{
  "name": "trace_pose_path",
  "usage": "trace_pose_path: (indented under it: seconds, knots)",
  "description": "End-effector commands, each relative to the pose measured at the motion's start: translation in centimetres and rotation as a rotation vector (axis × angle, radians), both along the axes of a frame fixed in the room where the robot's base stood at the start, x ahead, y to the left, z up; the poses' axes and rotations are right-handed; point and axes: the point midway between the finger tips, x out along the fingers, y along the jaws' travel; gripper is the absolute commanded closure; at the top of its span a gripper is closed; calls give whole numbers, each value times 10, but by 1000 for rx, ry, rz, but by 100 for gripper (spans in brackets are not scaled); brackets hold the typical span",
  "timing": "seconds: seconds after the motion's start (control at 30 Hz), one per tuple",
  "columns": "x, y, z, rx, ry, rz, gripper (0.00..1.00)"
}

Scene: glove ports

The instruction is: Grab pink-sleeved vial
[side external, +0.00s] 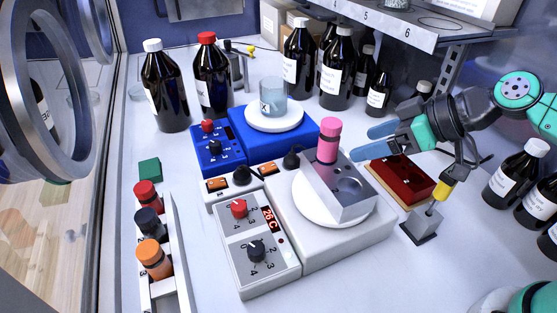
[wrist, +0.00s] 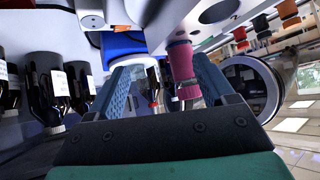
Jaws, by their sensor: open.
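The pink-sleeved vial (side external: 329,140) stands upright in a metal block (side external: 340,185) on the white plate of a grey heater. Its pink cap and sleeve stick up above the block; its lower part is hidden in the block. My gripper (side external: 366,143) is just to the right of the vial, level with its upper part, with blue fingers spread and pointing at it. A small gap shows between fingertips and vial. In the wrist view, which is tilted, the vial (wrist: 181,62) appears between the two blue fingers (wrist: 168,82), and nothing is held.
A blue stirrer (side external: 265,140) with a beaker (side external: 272,97) is behind the block. A dark red block (side external: 402,181) lies below my gripper. Brown bottles (side external: 336,70) stand at the back. A rack (side external: 165,283) with red, black and orange-capped vials is at left.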

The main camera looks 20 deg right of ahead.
Motion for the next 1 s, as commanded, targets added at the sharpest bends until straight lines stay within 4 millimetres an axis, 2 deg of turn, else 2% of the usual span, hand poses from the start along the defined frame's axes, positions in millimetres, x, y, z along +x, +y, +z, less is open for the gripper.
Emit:
trace_pose_path:
  seconds: [0.13, 0.33, 1.0]
  knots:
    - [9, 21, 10, 55, -148, 156, 24]
    - [14, 30, 15, 76, -231, 220, 24]
    - [46, 63, -10, 75, -229, 221, 24]
